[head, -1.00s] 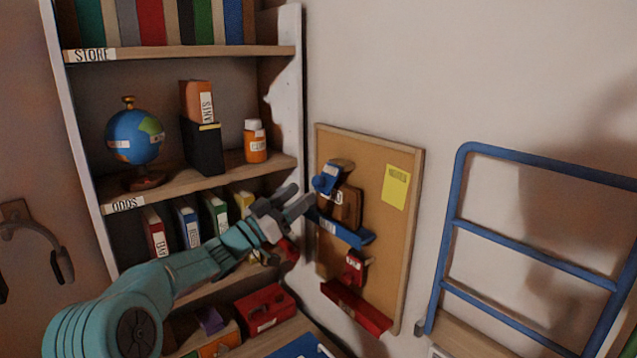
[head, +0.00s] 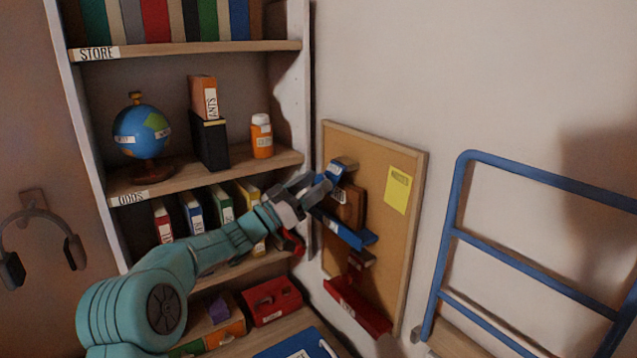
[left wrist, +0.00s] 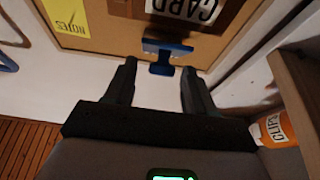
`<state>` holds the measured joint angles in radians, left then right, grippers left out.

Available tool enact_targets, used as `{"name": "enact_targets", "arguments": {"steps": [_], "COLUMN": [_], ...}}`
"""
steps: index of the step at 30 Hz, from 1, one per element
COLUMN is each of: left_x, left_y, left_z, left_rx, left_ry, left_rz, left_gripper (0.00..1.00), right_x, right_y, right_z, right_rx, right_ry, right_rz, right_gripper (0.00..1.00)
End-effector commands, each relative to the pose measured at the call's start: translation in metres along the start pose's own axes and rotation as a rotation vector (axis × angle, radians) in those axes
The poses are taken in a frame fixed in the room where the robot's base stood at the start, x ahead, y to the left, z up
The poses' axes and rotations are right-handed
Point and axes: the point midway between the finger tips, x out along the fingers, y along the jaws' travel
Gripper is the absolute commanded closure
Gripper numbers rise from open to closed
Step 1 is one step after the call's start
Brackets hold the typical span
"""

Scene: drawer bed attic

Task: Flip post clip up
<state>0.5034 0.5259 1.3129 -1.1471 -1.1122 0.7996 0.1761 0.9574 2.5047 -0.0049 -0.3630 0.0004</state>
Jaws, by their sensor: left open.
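A blue clip (head: 342,167) sits at the top of a brown block (head: 348,205) on the corkboard (head: 399,245). I cannot read a label on the clip. My left gripper (head: 318,187) is open just left of the clip. In the left wrist view, the board hangs upside down and the blue clip's lever (left wrist: 165,58) lies ahead, between the lines of the open fingers (left wrist: 157,75). I cannot tell whether they touch it. The brown block's label, CARD (left wrist: 183,8), shows at the top there. My right gripper is not in view.
A blue ledge (head: 345,230) and a red ledge (head: 358,307) stick out from the board below. A yellow note (head: 398,189) hangs at right. A shelf unit (head: 160,188) stands close at left, with an orange bottle (head: 261,140). A blue rail (head: 530,170) is at right.

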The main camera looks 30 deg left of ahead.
Motion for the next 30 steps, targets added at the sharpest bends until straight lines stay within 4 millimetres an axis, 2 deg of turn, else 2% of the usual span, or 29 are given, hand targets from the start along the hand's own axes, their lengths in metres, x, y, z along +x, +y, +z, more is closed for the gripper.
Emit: {"name": "enact_targets", "arguments": {"steps": [10, 15, 23, 30], "left_x": [-0.002, -0.002, 0.0, 0.003], "left_y": [-0.001, -0.001, 0.0, 0.0], "left_z": [-0.001, -0.001, -0.003, -0.015], "left_rx": [0.001, 0.0, 0.001, 0.001], "left_ry": [0.0, 0.0, -0.016, -0.12], "left_rz": [0.0, 0.0, 0.0, -0.001], "left_gripper": [0.45, 0.99, 0.99, 0.99], "right_x": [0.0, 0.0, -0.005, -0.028], "right_y": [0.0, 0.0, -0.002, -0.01], "right_z": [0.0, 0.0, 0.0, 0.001], "right_rx": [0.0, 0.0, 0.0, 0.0], "right_ry": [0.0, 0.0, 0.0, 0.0], "right_rz": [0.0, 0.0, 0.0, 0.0], "right_gripper": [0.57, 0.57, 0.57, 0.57]}}
